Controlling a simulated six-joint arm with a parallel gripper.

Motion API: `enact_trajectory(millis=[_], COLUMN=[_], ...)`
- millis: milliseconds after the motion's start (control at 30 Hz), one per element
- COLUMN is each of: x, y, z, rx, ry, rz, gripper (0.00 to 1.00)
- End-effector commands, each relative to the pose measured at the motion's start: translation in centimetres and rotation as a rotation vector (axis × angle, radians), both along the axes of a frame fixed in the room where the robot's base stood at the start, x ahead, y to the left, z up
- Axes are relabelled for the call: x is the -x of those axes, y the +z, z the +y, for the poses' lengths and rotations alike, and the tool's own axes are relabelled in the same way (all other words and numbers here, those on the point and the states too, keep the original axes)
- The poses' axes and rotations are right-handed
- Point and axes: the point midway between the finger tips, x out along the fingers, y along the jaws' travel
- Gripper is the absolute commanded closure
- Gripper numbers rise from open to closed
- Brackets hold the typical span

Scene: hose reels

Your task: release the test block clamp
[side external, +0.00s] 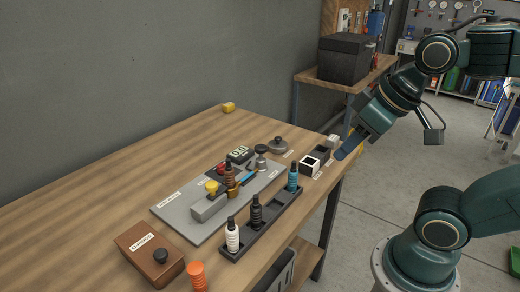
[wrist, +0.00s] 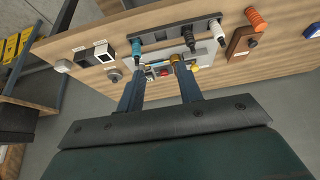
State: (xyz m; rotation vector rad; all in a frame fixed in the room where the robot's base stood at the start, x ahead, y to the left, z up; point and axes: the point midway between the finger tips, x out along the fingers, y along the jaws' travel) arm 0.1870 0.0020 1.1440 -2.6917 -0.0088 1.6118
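The test block (side external: 208,207) is a grey block on a grey base plate (side external: 180,212) on the wooden table. A yellow knob (side external: 211,187) tops it, and a brown ribbed fitting (side external: 231,182) stands upright at its far end. Beside that fitting is a blue lever-like part (side external: 249,178); I cannot tell whether it is the clamp handle or how the clamp is set. My gripper (side external: 345,150) is at the table's right edge, apart from the block. In the wrist view my gripper (wrist: 156,74) has its fingers spread, with nothing held between them.
A dark rack (side external: 262,226) holds white, black and blue fittings in front of the plate. A brown box (side external: 148,254) with a black knob and an orange fitting (side external: 197,276) stand near the front. A black open box (side external: 316,158) is near my gripper. The table's left is clear.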

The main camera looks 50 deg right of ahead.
Motion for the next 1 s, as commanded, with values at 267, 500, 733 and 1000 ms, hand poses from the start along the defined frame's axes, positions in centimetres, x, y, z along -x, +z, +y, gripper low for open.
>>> enact_trajectory(millis=[267,500,733,1000], x=[-3.3,-7.1,-10.8,-15.0], y=[-0.2,-1.0,-2.1,-3.9], z=[0.6,1.3,1.8,2.2], rx=[-0.032,-0.085,-0.149,-0.241], ry=[0.009,0.019,0.020,0.009], rz=[0.005,0.008,0.007,0.005], gripper=[1.00,1.00,1.00,1.00])
